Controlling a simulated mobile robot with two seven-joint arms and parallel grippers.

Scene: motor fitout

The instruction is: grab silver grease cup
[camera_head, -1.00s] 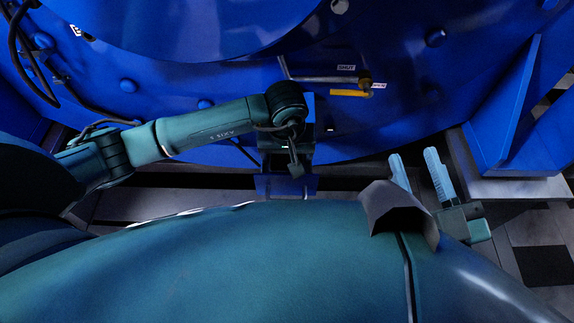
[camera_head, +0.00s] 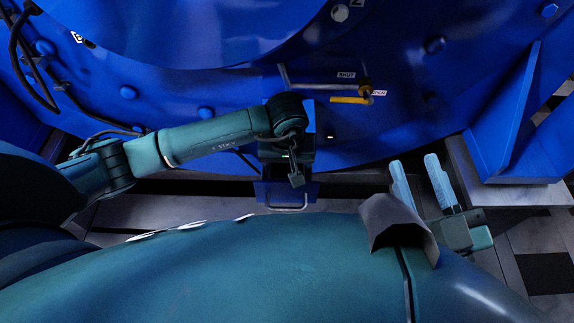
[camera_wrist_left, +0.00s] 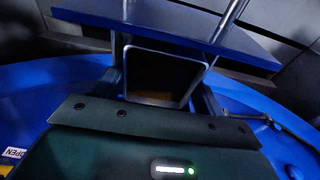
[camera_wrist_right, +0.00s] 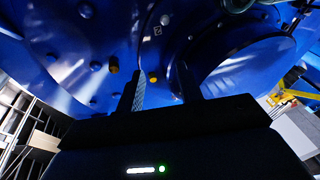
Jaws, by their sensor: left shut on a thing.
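The silver grease cup (camera_wrist_left: 160,76) shows in the left wrist view as a square, silver-rimmed cup with a dark brown inside. It sits between the fingers of my left gripper (camera_wrist_left: 162,80), which is shut on it. A blue plate lies just beyond the cup. In the head view my left gripper (camera_head: 290,160) is low in front of the blue motor, and I cannot make out the cup there. My right gripper (camera_head: 414,165) is open and empty, well to the right; its apart fingers also show in the right wrist view (camera_wrist_right: 162,85).
The blue motor housing (camera_head: 230,100) fills the back. A yellow-handled valve (camera_head: 350,100) is on it. A blue shelf with a silver handle (camera_head: 290,208) is below my left gripper. A blue bracket (camera_head: 505,130) stands at right.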

